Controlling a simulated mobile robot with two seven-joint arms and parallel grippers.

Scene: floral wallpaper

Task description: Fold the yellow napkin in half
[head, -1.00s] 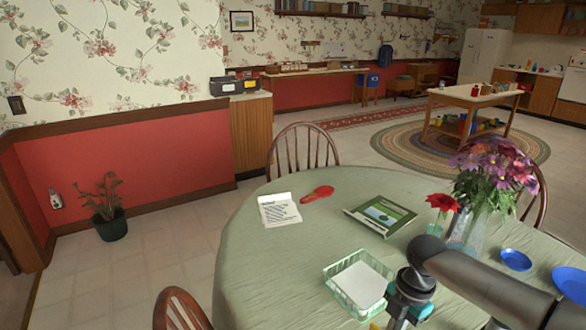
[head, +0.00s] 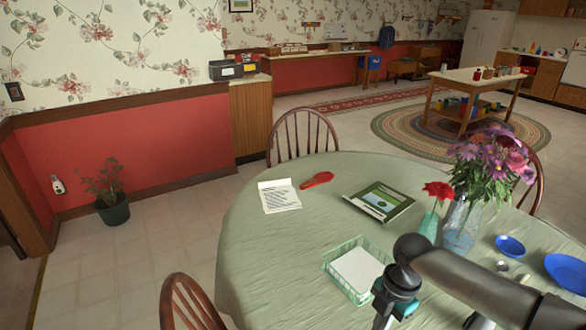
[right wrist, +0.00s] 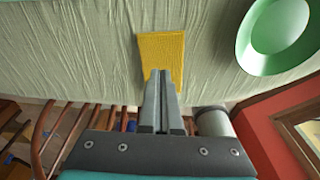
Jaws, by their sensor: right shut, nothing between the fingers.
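The yellow napkin (right wrist: 161,52) lies on the green tablecloth in the right wrist view, a small textured yellow piece with its lower part hidden behind my fingers. My right gripper (right wrist: 163,75) is shut and empty, its fingertips together over the napkin's lower part. I cannot tell whether they touch it. In the head view my right arm reaches in from the right, with the wrist (head: 397,285) beside the basket and the fingertips out of the picture. The napkin does not show in the head view. My left gripper is not in view.
On the table (head: 260,240) are a pale green basket (head: 335,269), a paper (head: 280,197), a red object (head: 316,180), a book (head: 380,202), flower vases (head: 462,228) and blue dishes (head: 510,246). A green dish (right wrist: 277,30) is near the napkin. Chairs (head: 190,303) stand around the table.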

